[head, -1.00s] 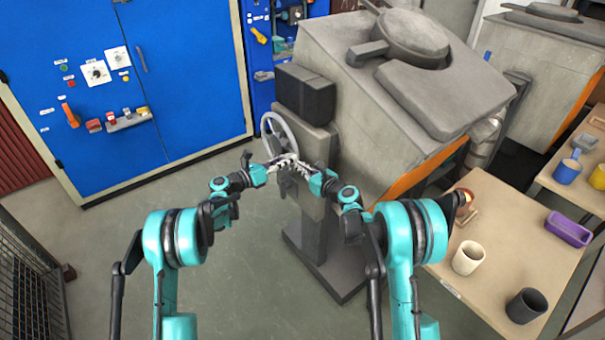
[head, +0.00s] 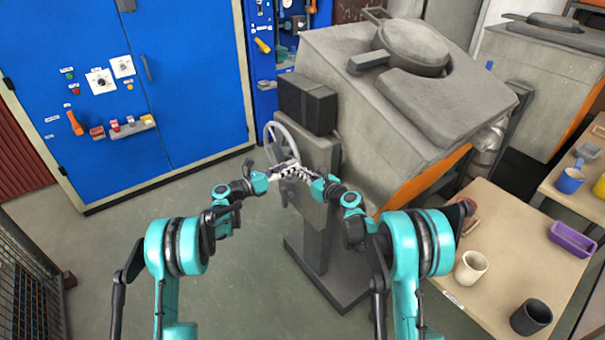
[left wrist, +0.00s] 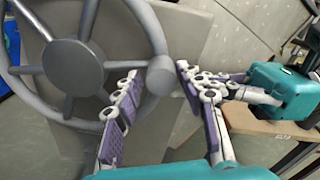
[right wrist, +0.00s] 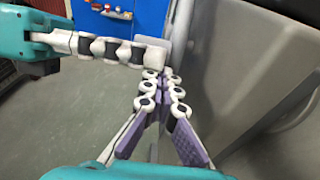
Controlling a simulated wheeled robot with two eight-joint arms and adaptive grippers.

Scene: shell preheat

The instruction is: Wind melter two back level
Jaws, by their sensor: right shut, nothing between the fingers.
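The near grey melter (head: 365,100) stands tilted, with a round lid (head: 415,48) on top; I see no number on it. On its left, a pedestal (head: 318,225) carries a spoked grey handwheel (head: 281,143). The wheel also shows in the left wrist view (left wrist: 73,67), with a round handle (left wrist: 160,78) on its rim.
A dark box (head: 307,104) sits atop the pedestal. A table (head: 500,235) at right holds a cream cup (head: 470,268), a dark cup (head: 531,317) and a purple tray (head: 572,239). A second melter (head: 545,60) stands behind. A blue cabinet (head: 190,90) is at left; floor before it is clear.

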